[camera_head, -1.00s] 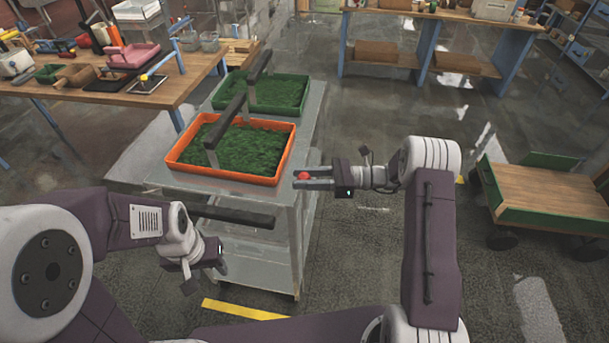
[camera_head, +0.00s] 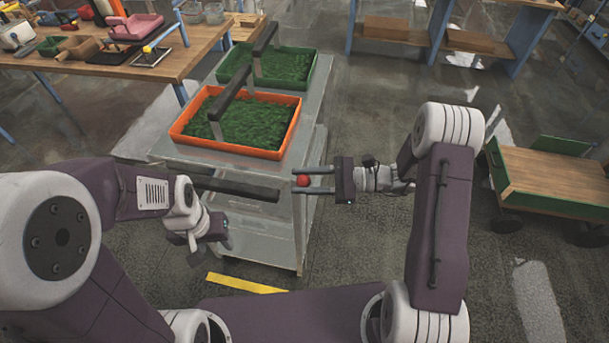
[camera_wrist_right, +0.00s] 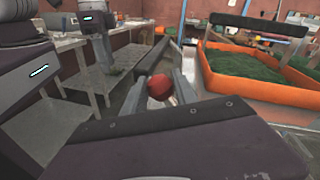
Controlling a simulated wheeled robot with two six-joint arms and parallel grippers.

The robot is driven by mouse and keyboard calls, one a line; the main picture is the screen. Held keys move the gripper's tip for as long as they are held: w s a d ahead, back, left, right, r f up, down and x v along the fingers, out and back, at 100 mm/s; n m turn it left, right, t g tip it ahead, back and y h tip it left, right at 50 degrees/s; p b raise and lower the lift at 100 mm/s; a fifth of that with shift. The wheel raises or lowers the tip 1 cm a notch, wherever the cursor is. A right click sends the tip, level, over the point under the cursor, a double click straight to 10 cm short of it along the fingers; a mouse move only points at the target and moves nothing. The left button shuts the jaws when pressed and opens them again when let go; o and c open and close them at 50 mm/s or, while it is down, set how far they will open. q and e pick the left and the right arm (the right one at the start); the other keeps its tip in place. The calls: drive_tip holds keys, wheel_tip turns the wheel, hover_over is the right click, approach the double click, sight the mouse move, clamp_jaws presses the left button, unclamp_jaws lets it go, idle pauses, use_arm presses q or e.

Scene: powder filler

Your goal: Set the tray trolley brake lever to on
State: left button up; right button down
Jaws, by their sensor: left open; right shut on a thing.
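The tray trolley (camera_head: 180,155) is a grey metal cart with an orange tray (camera_head: 290,134) in front and a green tray (camera_head: 318,75) behind. A red ball-shaped knob (camera_head: 303,180), seemingly the brake lever's end, is at the trolley's right front corner. My right gripper (camera_head: 305,180) is shut on the red knob, which also shows between the fingers in the right wrist view (camera_wrist_right: 160,87). The lever's shaft is hidden. My left gripper (camera_head: 212,238) hangs in front of the trolley, low and apart from the knob; its fingers are hard to make out.
A dark push handle (camera_head: 235,189) runs across the trolley's front, just left of the red knob. A workbench (camera_head: 130,75) with tools stands at the back left. A green-sided wooden cart (camera_head: 555,182) stands at the right. Floor between is clear.

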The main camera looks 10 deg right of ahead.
drive_tip(key=shift+s+f, duration=0.1)
drive_tip(key=shift+s, duration=0.05)
drive_tip(key=c, duration=1)
unclamp_jaws()
drive_tip(key=s+d+b, duration=0.1)
drive_tip(key=d, duration=0.7)
drive_tip(key=shift+d+r, duration=0.4)
drive_tip(key=shift+r, duration=0.05)
